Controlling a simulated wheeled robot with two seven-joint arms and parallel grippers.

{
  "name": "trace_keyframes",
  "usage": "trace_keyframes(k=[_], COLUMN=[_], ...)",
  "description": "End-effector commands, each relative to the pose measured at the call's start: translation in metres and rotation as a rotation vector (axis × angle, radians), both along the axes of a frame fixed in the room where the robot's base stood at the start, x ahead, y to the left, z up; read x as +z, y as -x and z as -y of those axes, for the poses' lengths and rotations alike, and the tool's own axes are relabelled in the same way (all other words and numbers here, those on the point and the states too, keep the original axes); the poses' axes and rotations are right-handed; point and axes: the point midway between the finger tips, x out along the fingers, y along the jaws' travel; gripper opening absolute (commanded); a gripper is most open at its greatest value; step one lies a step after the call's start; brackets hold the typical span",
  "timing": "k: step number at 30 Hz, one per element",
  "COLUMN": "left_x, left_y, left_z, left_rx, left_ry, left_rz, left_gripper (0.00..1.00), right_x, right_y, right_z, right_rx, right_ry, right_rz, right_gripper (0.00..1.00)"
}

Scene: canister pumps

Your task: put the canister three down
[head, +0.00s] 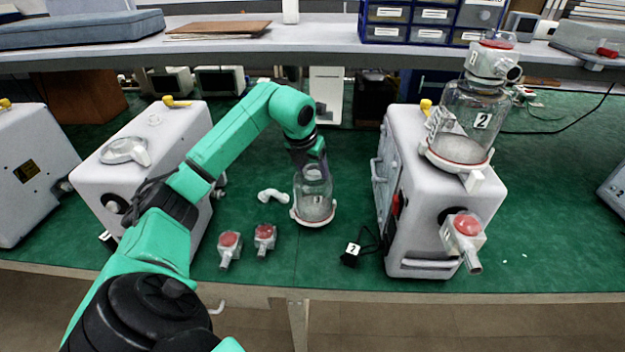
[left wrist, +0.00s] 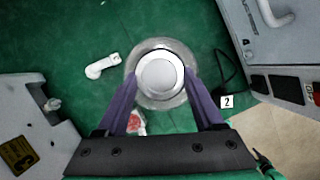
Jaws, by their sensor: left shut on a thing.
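Canister three (head: 313,205) is a clear jar with a pale base ring and a small number label. It is upright over the green bench top (head: 260,165), between two pump housings. My left gripper (head: 313,168) reaches down from above and is shut on its top. In the left wrist view, the purple fingers of my left gripper (left wrist: 160,80) stand on both sides of the round white top of canister three (left wrist: 160,77). I cannot tell whether its base touches the bench. My right gripper is not in view.
A white pump housing (head: 400,215) stands to the right, carrying canister two (head: 467,125). Another housing (head: 165,150) stands left. A white elbow pipe (head: 273,196), two red-topped fittings (head: 229,248) (head: 264,238) and a small tag 2 (head: 353,249) lie nearby.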

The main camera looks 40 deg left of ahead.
Motion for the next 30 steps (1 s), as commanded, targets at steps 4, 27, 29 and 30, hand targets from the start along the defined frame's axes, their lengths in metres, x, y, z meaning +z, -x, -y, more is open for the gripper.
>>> trace_keyframes(k=[4, 27, 29, 30], left_x=[-0.027, -0.029, -0.021, -0.014], left_y=[0.001, 0.001, 0.004, 0.007], left_z=[0.001, 0.000, 0.001, 0.002], left_rx=[-0.001, -0.002, -0.002, -0.002], left_ry=[0.002, -0.001, -0.003, -0.003], left_rz=[-0.004, 0.000, 0.003, 0.003], left_gripper=[0.00, 0.99, 0.99, 0.99], right_x=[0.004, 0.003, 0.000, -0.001], right_y=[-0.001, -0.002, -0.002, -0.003], right_z=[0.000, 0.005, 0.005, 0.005], right_rx=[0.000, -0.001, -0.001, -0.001], right_ry=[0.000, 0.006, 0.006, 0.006], right_rz=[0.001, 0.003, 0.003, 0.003], right_gripper=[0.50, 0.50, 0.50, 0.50])
